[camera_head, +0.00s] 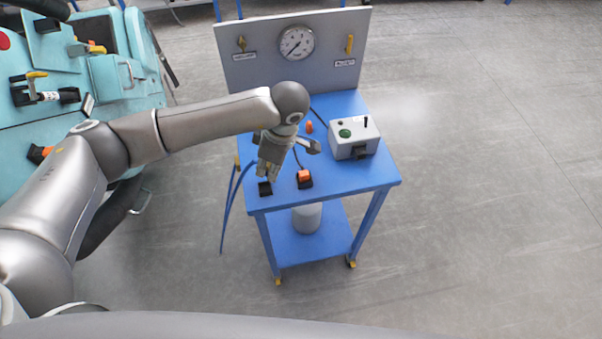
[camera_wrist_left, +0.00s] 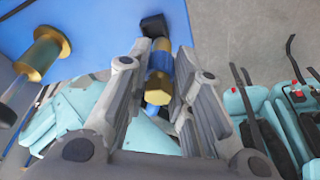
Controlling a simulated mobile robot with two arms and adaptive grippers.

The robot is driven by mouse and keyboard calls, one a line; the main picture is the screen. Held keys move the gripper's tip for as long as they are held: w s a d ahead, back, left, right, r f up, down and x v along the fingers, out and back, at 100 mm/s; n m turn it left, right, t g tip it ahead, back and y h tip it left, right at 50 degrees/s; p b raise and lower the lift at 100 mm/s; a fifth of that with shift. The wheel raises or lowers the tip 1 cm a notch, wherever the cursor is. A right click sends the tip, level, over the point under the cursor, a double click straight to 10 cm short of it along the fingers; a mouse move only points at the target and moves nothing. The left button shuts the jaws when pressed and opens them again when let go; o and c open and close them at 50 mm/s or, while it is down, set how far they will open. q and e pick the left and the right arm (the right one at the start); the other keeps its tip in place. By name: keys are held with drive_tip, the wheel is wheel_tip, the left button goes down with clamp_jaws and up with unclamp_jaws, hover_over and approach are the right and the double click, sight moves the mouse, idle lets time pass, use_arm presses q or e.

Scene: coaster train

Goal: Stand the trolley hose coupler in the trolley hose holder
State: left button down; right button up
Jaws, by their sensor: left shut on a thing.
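The trolley hose coupler, a brass cylinder with a blue band (camera_wrist_left: 159,82), is between the fingers of my left gripper (camera_wrist_left: 158,98) in the left wrist view. In the head view my left gripper (camera_head: 266,174) points down over the front left corner of the blue trolley top, and its fingers mostly hide the coupler. A small black block (camera_head: 265,188), apparently the trolley hose holder, sits at the trolley's front edge just below the fingertips. It also shows beyond the coupler in the left wrist view (camera_wrist_left: 154,25). Whether coupler and block touch is unclear. My right gripper is not in view.
An orange connector in a black base (camera_head: 304,178) stands right of the block. A grey control box (camera_head: 353,139) with a green button is farther right. The gauge panel (camera_head: 330,62) rises behind. A blue hose (camera_head: 229,200) hangs at the trolley's left. Teal machinery (camera_head: 128,75) is left.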

use_arm(q)
drive_tip(key=shift+w+a+r+y, duration=0.15)
drive_tip(key=shift+w+a, duration=0.25)
drive_tip(key=shift+a, duration=0.2)
drive_tip(key=shift+w+a+r+y, duration=0.15)
drive_tip(key=shift+w+a, duration=0.2)
drive_tip(key=shift+a, duration=0.2)
wheel_tip(320, 180, down, 6)
drive_tip(key=b, duration=0.6)
drive_tip(key=shift+r, duration=0.15)
drive_tip(key=shift+b, duration=1)
idle(1.3)
drive_tip(key=shift+f+b, duration=1.6)
drive_tip(key=shift+b, duration=0.15)
idle(0.4)
